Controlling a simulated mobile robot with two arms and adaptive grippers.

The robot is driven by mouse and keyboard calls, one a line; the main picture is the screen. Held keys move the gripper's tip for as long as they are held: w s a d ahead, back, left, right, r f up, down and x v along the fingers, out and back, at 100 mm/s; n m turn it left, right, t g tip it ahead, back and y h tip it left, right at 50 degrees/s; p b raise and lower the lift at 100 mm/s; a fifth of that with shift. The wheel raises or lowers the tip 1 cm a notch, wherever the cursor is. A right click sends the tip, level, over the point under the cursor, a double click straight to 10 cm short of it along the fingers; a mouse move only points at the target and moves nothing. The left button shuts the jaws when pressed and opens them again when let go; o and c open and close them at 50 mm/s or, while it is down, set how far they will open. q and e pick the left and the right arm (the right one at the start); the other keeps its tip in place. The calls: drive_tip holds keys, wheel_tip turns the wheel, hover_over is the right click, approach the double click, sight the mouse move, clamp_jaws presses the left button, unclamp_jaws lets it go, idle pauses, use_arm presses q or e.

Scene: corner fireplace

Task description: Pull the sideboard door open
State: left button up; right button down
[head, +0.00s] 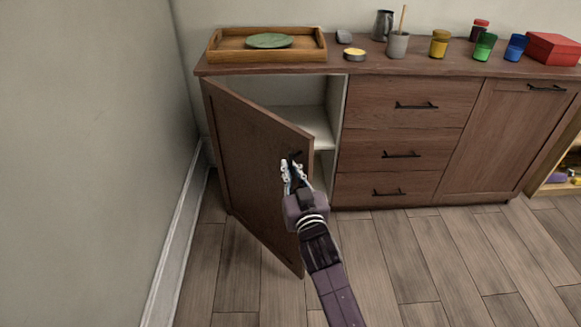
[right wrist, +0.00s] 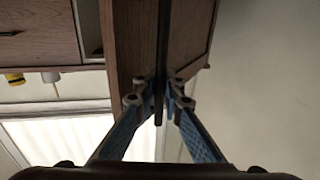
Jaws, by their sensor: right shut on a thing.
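The brown sideboard (head: 395,125) stands against the back wall. Its left door (head: 245,165) is swung partway open on its left-side hinges, and part of the pale shelf (head: 305,122) inside shows. My right gripper (head: 293,174) is shut on the door's dark handle (head: 297,156), near the door's free edge. In the right wrist view, my two blue fingers close around the dark handle bar (right wrist: 161,50), with the door (right wrist: 137,45) just behind it. My left gripper is not in view.
A side wall (head: 95,150) with a white skirting board (head: 178,240) is close to the left of the door. The plank floor (head: 430,260) in front is clear.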

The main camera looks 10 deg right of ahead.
drive_tip(key=shift+s+d+f, duration=0.1)
drive_tip(key=shift+d+f, duration=0.1)
drive_tip(key=c, duration=2.5)
unclamp_jaws()
drive_tip(key=o, duration=0.4)
drive_tip(key=shift+s+d+r, duration=0.1)
drive_tip(key=shift+r, duration=0.05)
drive_tip(key=s, duration=1.2)
drive_tip(key=shift+a, duration=0.2)
